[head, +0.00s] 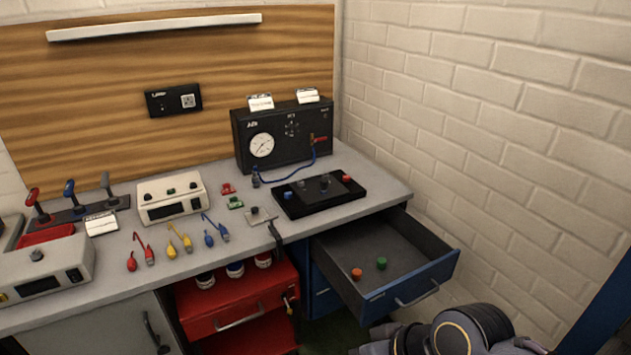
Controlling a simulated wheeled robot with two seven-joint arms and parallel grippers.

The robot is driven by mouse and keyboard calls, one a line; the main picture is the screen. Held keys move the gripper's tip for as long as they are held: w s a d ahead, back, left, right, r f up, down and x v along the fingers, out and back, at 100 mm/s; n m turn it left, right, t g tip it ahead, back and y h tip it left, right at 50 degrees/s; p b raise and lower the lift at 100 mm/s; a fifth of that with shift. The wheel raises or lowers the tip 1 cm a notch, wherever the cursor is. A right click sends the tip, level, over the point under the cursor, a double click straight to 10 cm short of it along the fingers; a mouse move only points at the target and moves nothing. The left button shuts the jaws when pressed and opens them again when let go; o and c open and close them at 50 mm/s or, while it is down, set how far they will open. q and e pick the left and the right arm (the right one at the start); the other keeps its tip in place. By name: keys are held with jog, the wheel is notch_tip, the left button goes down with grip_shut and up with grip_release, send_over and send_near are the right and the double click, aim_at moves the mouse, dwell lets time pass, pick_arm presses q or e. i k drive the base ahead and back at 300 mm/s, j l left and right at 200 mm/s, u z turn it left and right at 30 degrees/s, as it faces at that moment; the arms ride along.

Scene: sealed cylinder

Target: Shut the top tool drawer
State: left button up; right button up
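The top tool drawer (424,280) is blue with a grey inside and stands pulled out under the right end of the workbench. Its metal handle (417,293) is on the front face. An orange knob-like piece (357,273) and a green one (382,263) lie inside on the drawer floor. A dark part of my arm shows at the bottom right, below and in front of the drawer, apart from the handle in the picture. Neither gripper's fingers are in view.
The bench top (330,222) holds a black gauge box (283,133), a black tray (318,195), a white device (172,196) and several coloured leads. A red cabinet (232,300) with a handle stands left of the drawer. A brick wall (500,130) rises close on the right.

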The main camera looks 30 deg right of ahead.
aim_at(418, 262)
jog(key=z, duration=1.7)
jog(key=i+j+u, duration=0.15)
jog(key=j, duration=0.15)
jog(key=j+u, duration=0.1)
jog(key=j, duration=0.25)
jog(key=i+j+u, duration=0.15)
jog(key=j, duration=0.15)
